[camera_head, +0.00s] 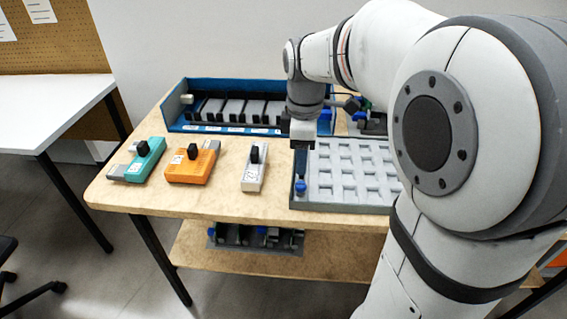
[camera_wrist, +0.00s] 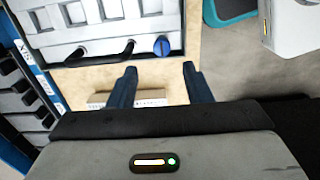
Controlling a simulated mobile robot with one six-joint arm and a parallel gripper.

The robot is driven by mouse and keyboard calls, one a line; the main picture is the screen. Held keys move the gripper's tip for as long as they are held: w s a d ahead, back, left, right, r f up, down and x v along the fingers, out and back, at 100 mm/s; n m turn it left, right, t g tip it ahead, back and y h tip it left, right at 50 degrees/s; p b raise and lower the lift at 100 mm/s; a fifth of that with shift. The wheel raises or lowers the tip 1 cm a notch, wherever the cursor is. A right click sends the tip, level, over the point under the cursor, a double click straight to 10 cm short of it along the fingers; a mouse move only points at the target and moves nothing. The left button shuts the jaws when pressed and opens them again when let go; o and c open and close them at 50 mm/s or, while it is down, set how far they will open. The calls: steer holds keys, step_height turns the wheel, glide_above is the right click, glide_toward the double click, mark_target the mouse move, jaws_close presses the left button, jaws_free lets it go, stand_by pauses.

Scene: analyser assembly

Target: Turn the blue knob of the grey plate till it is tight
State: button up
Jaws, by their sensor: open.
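The grey plate (camera_head: 350,200) with rows of square pockets lies on the wooden table, right of centre in the head view. Its blue knob (camera_head: 301,187) is at the plate's front left corner. In the wrist view the blue knob (camera_wrist: 161,46) sits at the edge of the grey plate (camera_wrist: 100,47), with a slot visible across its face. My gripper (camera_wrist: 160,84) is open, with nothing seen held between its fingers. The knob appears beyond the fingertips, between their lines and apart from them. In the head view my gripper (camera_head: 300,160) points down over the plate's left side; its fingertips are hard to make out.
A blue rack (camera_head: 180,115) with dark slots stands behind. Teal (camera_head: 146,160), orange (camera_head: 190,165) and white (camera_head: 254,172) modules with black knobs lie left of the plate. A lower shelf (camera_head: 205,255) holds dark parts. Bare table lies between the modules.

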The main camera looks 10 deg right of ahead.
mark_target(300, 183)
step_height(300, 183, down, 8)
steer(key=shift+r+b, duration=0.25)
steer(key=shift+b, duration=0.6)
steer(key=shift+c, duration=0.5)
jaws_close()
steer(key=shift+a, duration=0.2)
steer(key=shift+d, duration=0.15)
